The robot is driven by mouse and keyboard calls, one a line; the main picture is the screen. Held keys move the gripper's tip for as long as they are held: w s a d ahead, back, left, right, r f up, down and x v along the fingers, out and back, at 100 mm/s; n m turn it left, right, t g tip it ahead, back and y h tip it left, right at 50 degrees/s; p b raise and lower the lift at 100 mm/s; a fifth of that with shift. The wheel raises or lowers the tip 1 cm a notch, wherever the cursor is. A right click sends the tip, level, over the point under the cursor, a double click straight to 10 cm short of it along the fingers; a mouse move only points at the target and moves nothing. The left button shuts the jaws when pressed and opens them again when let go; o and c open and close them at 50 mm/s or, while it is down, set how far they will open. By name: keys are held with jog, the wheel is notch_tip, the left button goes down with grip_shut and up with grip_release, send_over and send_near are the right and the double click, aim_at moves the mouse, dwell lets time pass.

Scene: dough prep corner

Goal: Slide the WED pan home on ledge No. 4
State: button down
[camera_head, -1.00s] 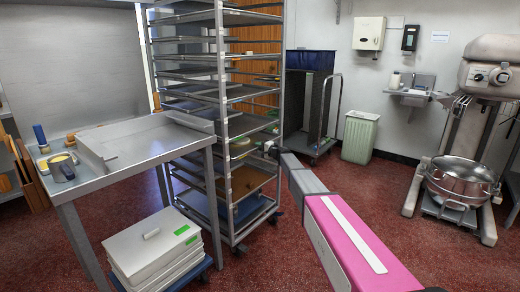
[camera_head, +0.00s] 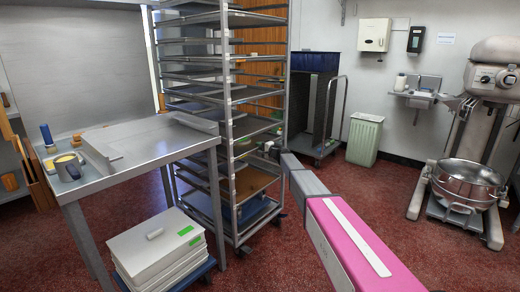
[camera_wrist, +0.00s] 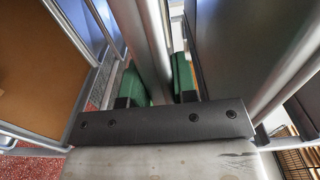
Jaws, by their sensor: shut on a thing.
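The tall metal rack (camera_head: 227,110) stands left of centre in the head view, with several sheet pans on its ledges. My gripper (camera_head: 272,150) is at the rack's right-hand upright, at a low-middle height. In the wrist view the green finger pads of my gripper (camera_wrist: 160,85) sit on either side of a grey metal upright post (camera_wrist: 148,45), shut on it. A brown-surfaced pan (camera_head: 256,183) lies low in the rack, and a brown surface (camera_wrist: 35,50) fills the left of the wrist view. No pan label or ledge number is readable, so I cannot tell which pan is WED.
A steel table (camera_head: 150,145) stands close to the rack's left side. A blue-topped cart (camera_head: 313,62), a green bin (camera_head: 364,138) and a mixer (camera_head: 470,180) stand behind and right. Red floor between is clear.

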jog(key=c, duration=0.8)
grip_release()
jog(key=shift+a, duration=0.15)
jog(key=v, duration=0.8)
